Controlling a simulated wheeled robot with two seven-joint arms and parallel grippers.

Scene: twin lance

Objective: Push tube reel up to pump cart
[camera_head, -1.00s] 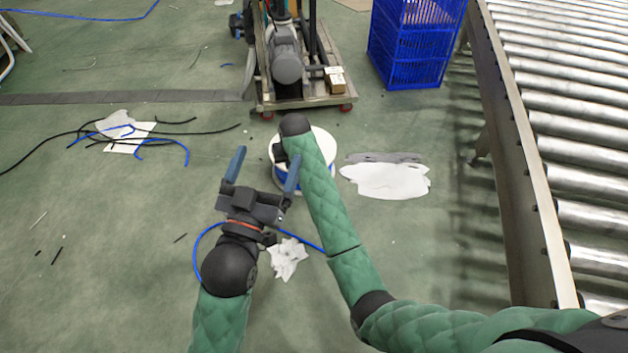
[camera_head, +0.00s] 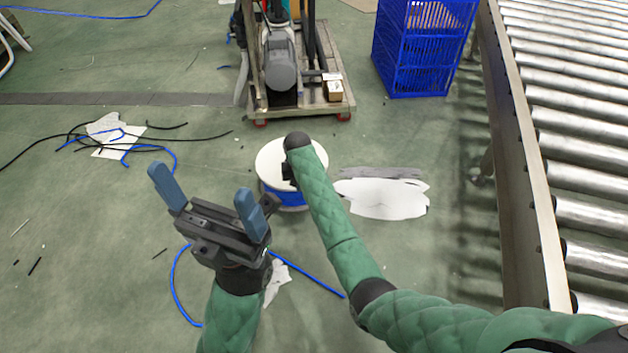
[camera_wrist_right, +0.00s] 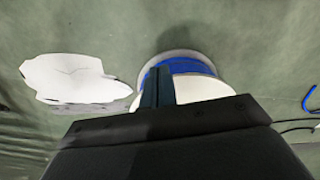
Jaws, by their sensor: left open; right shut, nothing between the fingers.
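The tube reel (camera_head: 268,160) stands on the floor, with a white round top and blue tube wound below. The pump cart (camera_head: 335,106) stands beyond it, with a strip of floor between them. My right gripper (camera_head: 288,174) is shut and empty at the reel, partly hidden by its own arm; the head view does not show whether it touches. In the right wrist view its shut fingers (camera_wrist_right: 157,88) overlap the reel (camera_wrist_right: 205,88). My left gripper (camera_head: 200,182) is open and empty, left of the reel and nearer me.
A roller conveyor (camera_head: 535,190) runs along the right. A blue crate stack (camera_head: 415,50) stands right of the cart. A white patch (camera_head: 385,200) lies right of the reel. Loose dark and blue tubes (camera_head: 125,140) lie on the floor at left, and a blue tube (camera_head: 310,274) lies nearer me.

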